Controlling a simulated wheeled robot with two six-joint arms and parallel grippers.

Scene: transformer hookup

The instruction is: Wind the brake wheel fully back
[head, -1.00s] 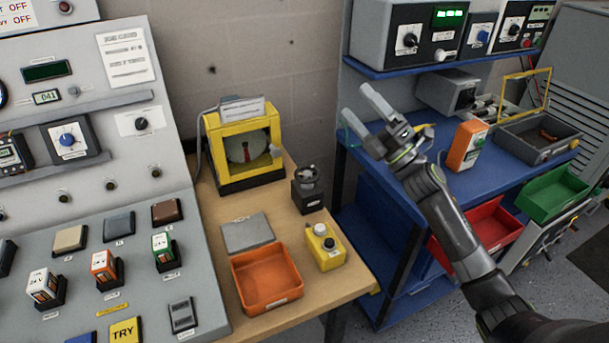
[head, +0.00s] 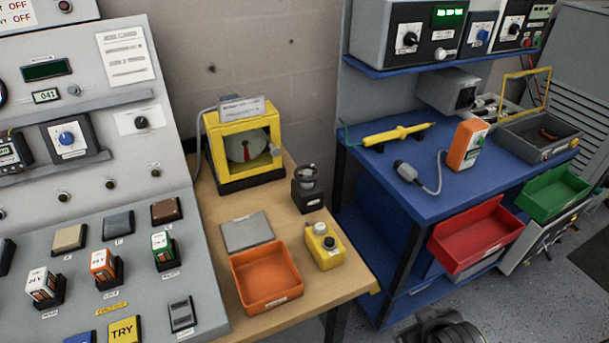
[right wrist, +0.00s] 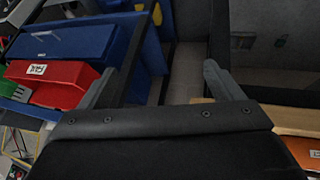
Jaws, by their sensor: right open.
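A small black block with a grey round wheel-like top (head: 308,177) stands on the wooden bench, right of the yellow housing. I cannot tell for sure that this is the brake wheel. The yellow housing (head: 211,145) has a window with a pale round disc (head: 240,147) and a red mark on it. In the right wrist view my right gripper (right wrist: 160,82) is open, with nothing between its fingers. In the head view only a dark part of my right arm shows at the bottom edge. My left gripper is not in view.
An orange tray (head: 235,283), a grey plate (head: 247,232) and a yellow button box (head: 325,250) sit on the bench. The blue shelf (head: 400,200) at right holds a yellow probe (head: 400,133) and an orange meter (head: 463,155). A sloped control panel stands left.

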